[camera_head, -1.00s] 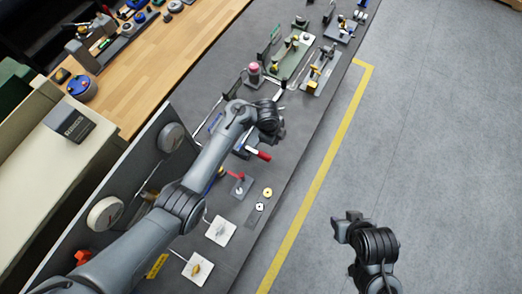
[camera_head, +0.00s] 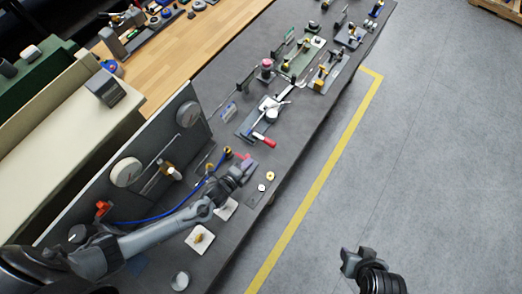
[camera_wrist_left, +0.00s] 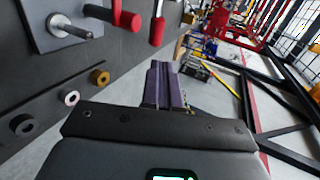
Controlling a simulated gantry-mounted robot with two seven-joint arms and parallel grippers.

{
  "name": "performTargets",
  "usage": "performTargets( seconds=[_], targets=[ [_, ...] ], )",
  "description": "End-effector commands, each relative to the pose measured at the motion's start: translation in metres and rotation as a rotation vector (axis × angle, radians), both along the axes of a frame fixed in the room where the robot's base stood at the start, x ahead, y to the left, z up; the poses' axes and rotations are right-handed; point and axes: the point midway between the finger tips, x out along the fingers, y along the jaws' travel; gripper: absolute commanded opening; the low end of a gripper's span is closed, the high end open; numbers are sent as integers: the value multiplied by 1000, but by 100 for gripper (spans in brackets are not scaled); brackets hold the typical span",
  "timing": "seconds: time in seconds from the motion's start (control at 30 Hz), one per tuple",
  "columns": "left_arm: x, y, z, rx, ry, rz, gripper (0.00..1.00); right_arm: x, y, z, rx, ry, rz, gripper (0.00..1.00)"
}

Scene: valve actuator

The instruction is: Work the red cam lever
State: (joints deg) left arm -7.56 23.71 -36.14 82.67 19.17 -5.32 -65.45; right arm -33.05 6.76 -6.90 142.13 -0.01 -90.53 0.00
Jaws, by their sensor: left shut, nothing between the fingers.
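The red cam lever (camera_wrist_left: 125,18) is at the top of the left wrist view, by a grey plate (camera_wrist_left: 45,38) with a metal shaft (camera_wrist_left: 70,27). In the head view only a small red part of it (camera_head: 243,156) shows beside my left gripper, which hides the rest. My left gripper (camera_head: 248,163) is shut and empty. Its fingers (camera_wrist_left: 160,66) are together in the wrist view, to the right of and below the lever, apart from it in the picture. My right gripper (camera_head: 352,259) is over the floor at bottom right; its opening is unclear.
A clamp with a red handle (camera_head: 264,139) lies beyond my left gripper. A brass ring (camera_head: 270,175) and a pale ring (camera_head: 261,187) sit near the bench edge. A panel with gauges (camera_head: 126,172) stands at the left. Several fixtures fill the far bench.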

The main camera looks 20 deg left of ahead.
Motion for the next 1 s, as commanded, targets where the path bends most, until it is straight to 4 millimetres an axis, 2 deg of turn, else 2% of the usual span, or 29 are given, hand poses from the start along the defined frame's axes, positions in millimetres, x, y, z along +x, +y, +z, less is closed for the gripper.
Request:
performTargets(
  seconds=[0.1, 0.27, 0.7, 1.0],
  targets=[
    [3, -2, -10, -3, 7, 1, 0, 1, 1, -9, 3, -2, -2, 43],
    [21, -6, -21, -3, 6, 1, 0, 0, 1, -28, 3, -1, -2, 43],
    [85, -18, -53, -4, 6, 1, 0, -2, -1, -95, -3, 6, 1, 43],
    [111, -24, -62, -4, 7, 0, 0, -2, -2, -120, -8, 6, 4, 43]
  ],
)
